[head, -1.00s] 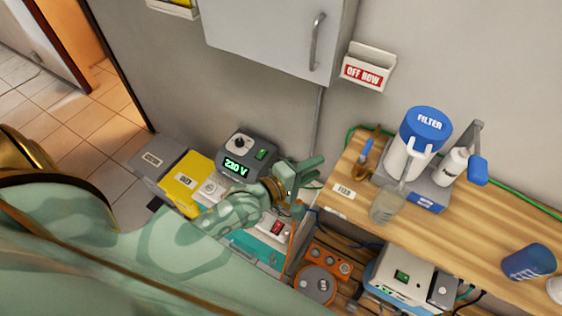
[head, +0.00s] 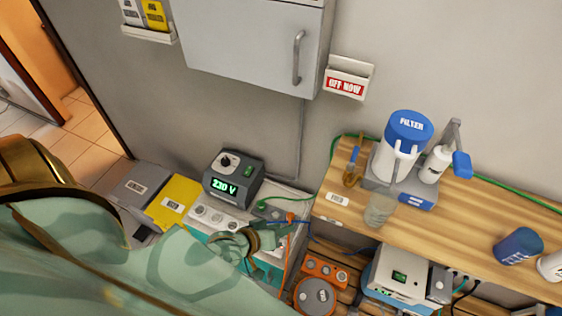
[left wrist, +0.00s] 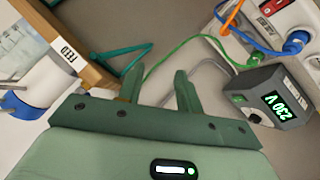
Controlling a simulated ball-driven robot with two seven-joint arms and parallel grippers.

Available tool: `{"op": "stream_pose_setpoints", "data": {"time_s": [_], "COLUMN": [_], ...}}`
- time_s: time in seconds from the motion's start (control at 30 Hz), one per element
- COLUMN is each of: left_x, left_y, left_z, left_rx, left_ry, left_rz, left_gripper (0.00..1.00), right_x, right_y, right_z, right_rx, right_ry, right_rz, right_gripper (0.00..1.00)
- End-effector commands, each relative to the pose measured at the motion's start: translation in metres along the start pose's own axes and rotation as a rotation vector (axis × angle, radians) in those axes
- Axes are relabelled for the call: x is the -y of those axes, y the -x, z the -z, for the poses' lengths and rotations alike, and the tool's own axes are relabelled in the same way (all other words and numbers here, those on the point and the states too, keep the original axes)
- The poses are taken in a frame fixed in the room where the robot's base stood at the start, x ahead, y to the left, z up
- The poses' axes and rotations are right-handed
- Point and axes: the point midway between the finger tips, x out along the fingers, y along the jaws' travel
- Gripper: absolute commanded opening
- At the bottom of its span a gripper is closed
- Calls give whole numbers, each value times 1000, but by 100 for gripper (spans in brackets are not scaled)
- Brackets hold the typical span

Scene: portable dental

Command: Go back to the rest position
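My left gripper (head: 272,236) is low in the middle of the head view, over the bench section with the switches and cables, its arm coming in from the left. The left wrist view shows its two green fingers (left wrist: 157,88) apart with nothing between them, so it is open and empty. Beyond the fingers are a grey surface and a green cable. My right gripper is not in view.
A grey box reading 230 V (head: 233,176) stands behind the gripper, also in the left wrist view (left wrist: 272,97). Right is a wooden bench (head: 460,215) with a blue-topped filter (head: 408,130) and a clear cup (head: 380,208). Cables run close by.

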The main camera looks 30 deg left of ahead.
Motion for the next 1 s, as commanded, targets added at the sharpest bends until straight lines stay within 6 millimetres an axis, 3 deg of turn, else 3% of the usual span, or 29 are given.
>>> {"op": "stream_pose_setpoints", "data": {"time_s": [0.2,0.7,0.8,0.87,0.97,1.0], "left_x": [9,9,13,36,87,110], "left_y": [-1,-1,0,1,9,15], "left_z": [-8,-8,-11,-28,-75,-100], "left_rx": [16,16,25,68,189,255], "left_ry": [-37,-39,-127,-224,-390,-458], "left_rz": [22,21,30,77,176,216], "left_gripper": [35,35,35,35,35,35], "right_x": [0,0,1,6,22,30], "right_y": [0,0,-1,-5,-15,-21], "right_z": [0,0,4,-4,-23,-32], "right_rx": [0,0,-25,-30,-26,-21], "right_ry": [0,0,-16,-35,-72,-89], "right_rz": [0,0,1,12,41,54], "right_gripper": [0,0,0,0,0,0]}}
